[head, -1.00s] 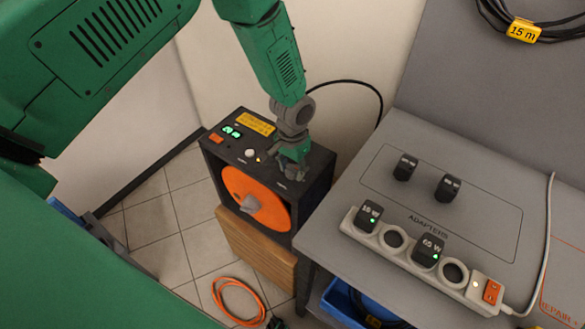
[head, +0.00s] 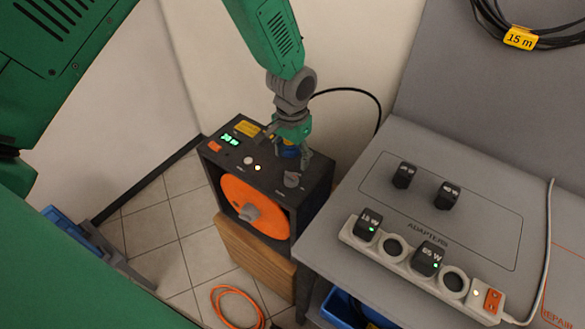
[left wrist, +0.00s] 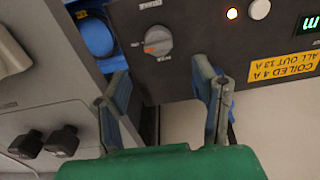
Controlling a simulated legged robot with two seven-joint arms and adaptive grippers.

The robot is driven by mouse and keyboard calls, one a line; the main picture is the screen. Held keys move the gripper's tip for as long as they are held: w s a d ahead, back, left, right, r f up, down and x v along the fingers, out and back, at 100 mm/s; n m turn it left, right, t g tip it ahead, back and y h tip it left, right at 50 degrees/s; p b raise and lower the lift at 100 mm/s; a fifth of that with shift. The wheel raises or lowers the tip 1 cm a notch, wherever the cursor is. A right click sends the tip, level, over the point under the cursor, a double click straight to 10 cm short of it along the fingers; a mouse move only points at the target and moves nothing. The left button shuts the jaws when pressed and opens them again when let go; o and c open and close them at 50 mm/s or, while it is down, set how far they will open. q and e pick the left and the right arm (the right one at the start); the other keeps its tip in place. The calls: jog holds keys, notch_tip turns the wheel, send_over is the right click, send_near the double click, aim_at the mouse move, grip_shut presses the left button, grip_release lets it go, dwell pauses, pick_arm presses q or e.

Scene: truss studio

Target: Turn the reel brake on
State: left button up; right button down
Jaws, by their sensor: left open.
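The cable reel box (head: 210,170) stands left of the table, with an orange reel disc (head: 255,205) on its front. A grey rotary knob (head: 292,180) sits on its dark top panel. In the left wrist view the knob (left wrist: 158,41) has an orange mark at its left side; the small labels around it are too small to read surely. My left gripper (head: 286,153) is open and empty over the panel, just behind the knob and apart from it. Its spread fingers (left wrist: 165,95) show in the left wrist view, with the knob beyond them. My right gripper is not in view.
The panel also has a lit lamp (head: 258,168), a white button (head: 249,160) and a green display (head: 229,139). The grey table (head: 335,215) stands close on the right with a power strip (head: 405,262) and adapters. An orange cable (head: 238,300) lies on the floor.

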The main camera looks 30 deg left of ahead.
aim_at(292, 176)
pick_arm(q)
notch_tip(292, 176, up, 4)
dwell(0.5)
